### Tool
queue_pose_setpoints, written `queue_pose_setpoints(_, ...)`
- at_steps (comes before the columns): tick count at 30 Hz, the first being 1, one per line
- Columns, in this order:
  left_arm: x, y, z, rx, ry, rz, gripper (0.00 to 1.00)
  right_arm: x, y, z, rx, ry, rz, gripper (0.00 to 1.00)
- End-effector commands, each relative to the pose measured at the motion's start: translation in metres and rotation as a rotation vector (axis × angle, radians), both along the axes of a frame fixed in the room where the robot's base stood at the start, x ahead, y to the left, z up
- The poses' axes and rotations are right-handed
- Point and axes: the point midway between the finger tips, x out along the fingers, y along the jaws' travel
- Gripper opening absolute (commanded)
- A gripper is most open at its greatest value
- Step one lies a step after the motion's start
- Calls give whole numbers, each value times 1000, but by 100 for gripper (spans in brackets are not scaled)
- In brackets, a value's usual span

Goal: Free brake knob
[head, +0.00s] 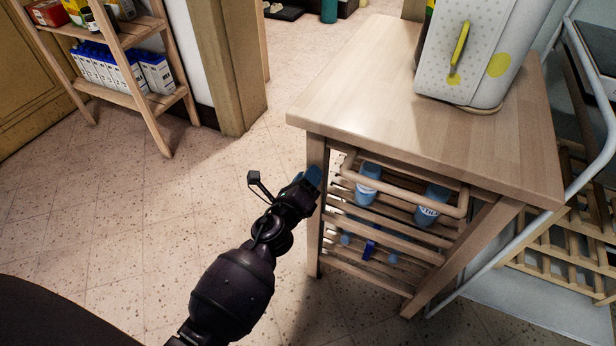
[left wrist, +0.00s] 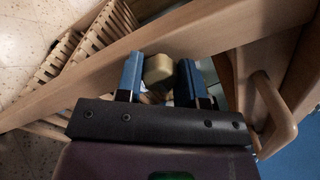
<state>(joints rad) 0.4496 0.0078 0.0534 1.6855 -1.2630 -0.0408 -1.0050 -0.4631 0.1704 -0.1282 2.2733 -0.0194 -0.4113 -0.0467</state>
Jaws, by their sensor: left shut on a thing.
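The wooden cart (head: 430,100) stands right of centre in the head view. My left gripper (head: 313,178) is at the cart's near left corner, below its top, with blue fingertips against the leg area. In the left wrist view, my left gripper (left wrist: 160,82) has its two blue fingers on either side of a rounded beige knob (left wrist: 158,68), which I take for the brake knob. The gripper is shut on it. In the head view the knob is hidden behind the gripper. My right gripper is not in view.
A wooden bar handle (head: 405,190) juts from the cart's front beside my left gripper. Blue-and-white bottles (head: 430,205) lie on the slatted shelves. A white dotted box (head: 468,55) stands on top. A wooden shelf (head: 130,40) is at the upper left. The floor between is clear.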

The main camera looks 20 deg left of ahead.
Motion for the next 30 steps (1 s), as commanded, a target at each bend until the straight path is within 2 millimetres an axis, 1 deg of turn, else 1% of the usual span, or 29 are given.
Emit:
queue_pose_setpoints(5,0,0,0,-42,2,1,12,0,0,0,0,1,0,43)
queue_pose_setpoints(11,0,0,0,-157,6,1,12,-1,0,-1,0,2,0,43)
queue_pose_setpoints(30,0,0,1,-754,24,0,12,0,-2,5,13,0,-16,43)
